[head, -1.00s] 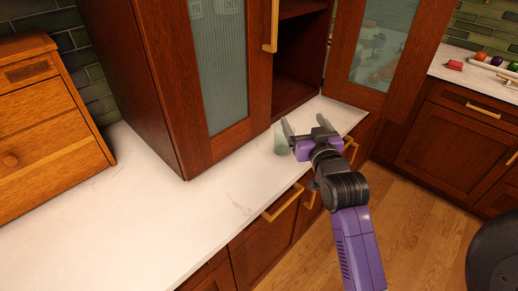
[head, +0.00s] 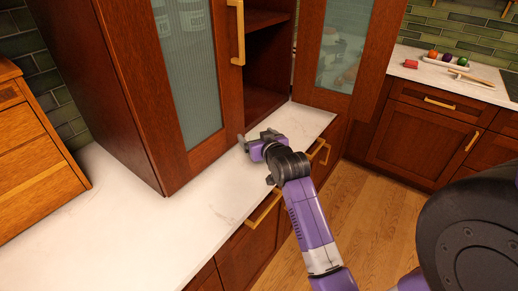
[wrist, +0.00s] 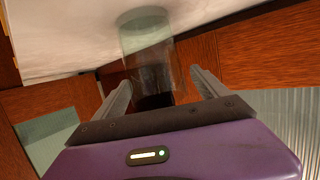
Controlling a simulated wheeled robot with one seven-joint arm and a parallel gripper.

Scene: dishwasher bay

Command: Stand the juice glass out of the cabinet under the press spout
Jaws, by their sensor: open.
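The juice glass (wrist: 147,45) shows in the wrist view as a clear, greenish cylinder on the white counter, outside the cabinet; that view looks upside down. It lies ahead of my gripper (wrist: 162,80), in line with the gap between the two fingers. I cannot tell how far it reaches between them. My gripper is open, and no finger clearly touches the glass. In the head view my gripper (head: 258,140) is low over the counter by the cabinet's front, and the glass is hidden there. I cannot make out a press spout in either view.
The cabinet (head: 110,95) stands on the counter (head: 130,225), with its right glass door (head: 345,50) swung open. A wooden drawer box (head: 35,150) stands at left. The counter's left part is clear. A fruit tray (head: 445,62) sits on the far counter.

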